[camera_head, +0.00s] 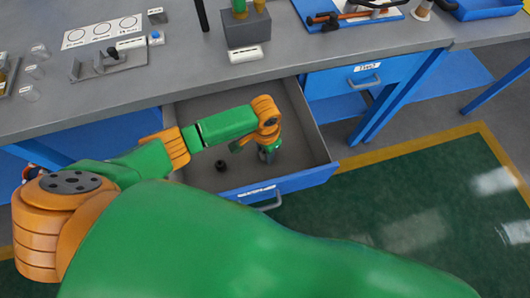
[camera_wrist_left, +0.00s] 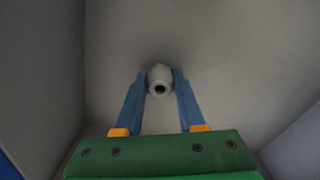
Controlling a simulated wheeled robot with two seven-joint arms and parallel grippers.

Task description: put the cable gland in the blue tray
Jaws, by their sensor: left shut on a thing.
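My left gripper (camera_head: 268,155) reaches down into the open drawer. In the left wrist view its two blue fingers (camera_wrist_left: 160,88) are shut on a small light grey round part with a dark hole, which looks like the cable gland (camera_wrist_left: 160,80). It sits between the fingertips, against the grey drawer floor behind; I cannot tell whether it touches the floor. In the head view the gripper mostly hides it. The blue tray (camera_head: 490,9) is on the bench top at the far right. My right gripper is not in view.
The open drawer (camera_head: 305,128) has grey walls around the gripper. A small black part (camera_head: 221,166) lies in it. On the bench stand a grey block (camera_head: 246,30), a fixture plate (camera_head: 108,63), several clear cups and a blue board with tools (camera_head: 345,17).

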